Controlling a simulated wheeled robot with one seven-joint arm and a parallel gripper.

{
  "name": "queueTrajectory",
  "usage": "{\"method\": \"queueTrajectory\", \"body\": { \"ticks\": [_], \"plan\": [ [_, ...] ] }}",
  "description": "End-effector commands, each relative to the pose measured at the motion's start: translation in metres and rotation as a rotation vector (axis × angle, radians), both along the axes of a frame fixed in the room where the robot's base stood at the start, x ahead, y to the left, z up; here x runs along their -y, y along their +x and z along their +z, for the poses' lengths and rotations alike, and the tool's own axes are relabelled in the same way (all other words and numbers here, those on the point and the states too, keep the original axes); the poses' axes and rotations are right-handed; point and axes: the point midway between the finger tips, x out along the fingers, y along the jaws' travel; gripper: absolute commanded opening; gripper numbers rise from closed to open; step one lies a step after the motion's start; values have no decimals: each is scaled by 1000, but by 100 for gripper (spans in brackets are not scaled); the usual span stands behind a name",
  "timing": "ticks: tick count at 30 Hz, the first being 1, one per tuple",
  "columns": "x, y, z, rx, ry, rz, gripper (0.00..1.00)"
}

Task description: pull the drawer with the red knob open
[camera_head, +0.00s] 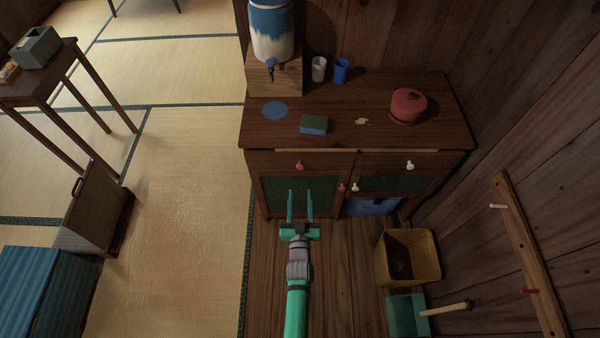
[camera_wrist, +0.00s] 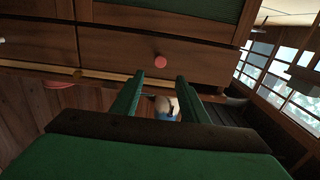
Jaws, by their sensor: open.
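The dark wooden cabinet (camera_head: 440,140) has two drawers side by side under its top. The left drawer (camera_head: 325,163) has a red knob (camera_head: 299,166) and looks shut, flush with the cabinet front. My gripper (camera_head: 300,193) is open and empty, in front of the left door and just below the knob in the head view, its fingers pointing at the cabinet. In the wrist view, which looks upside down, the red knob (camera_wrist: 160,62) shows just beyond the gap between the open fingertips (camera_wrist: 159,76). The fingers do not appear to touch it.
The right drawer has a white knob (camera_head: 410,165). Smaller red (camera_head: 341,187) and white (camera_head: 355,188) knobs sit on the doors below. On top stand a sponge (camera_head: 314,125), cups, a red pot (camera_head: 408,103) and a dispenser (camera_head: 272,30). A yellow bin (camera_head: 435,275) stands right of my arm.

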Motion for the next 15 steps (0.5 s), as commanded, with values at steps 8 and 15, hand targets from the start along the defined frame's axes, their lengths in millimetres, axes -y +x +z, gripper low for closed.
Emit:
{"method": "queueTrajectory", "body": {
  "ticks": [8,15],
  "plan": [
    [1,40,1,2,2,-1,41],
    [1,79,1,1,1,-1,41]
  ]
}}
